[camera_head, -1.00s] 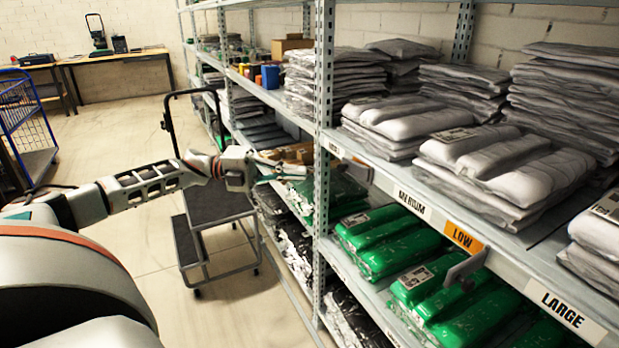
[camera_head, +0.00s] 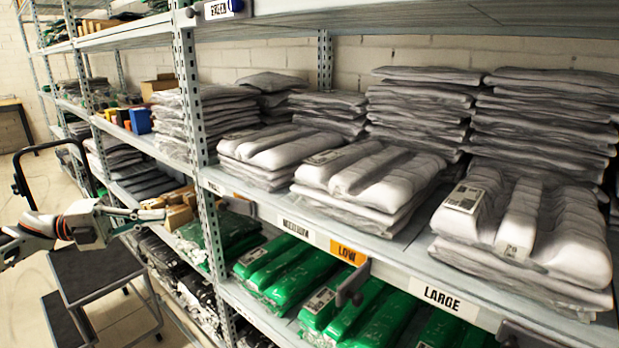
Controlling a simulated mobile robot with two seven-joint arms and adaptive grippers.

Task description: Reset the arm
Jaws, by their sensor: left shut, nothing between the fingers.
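My left gripper (camera_head: 140,215) shows at the left edge of the head view, on an arm that comes in from the left. Its fingers are closed with nothing between them. It points right, toward the shelving, in front of the cardboard boxes (camera_head: 178,207) on the middle shelf. I cannot tell whether it touches anything. My right gripper is not in view.
Metal shelving (camera_head: 207,215) fills the middle and right. It holds grey bagged garments (camera_head: 365,180) above and green bagged garments (camera_head: 285,275) below. A black step cart (camera_head: 95,270) stands below my left gripper. Open floor lies at the far left.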

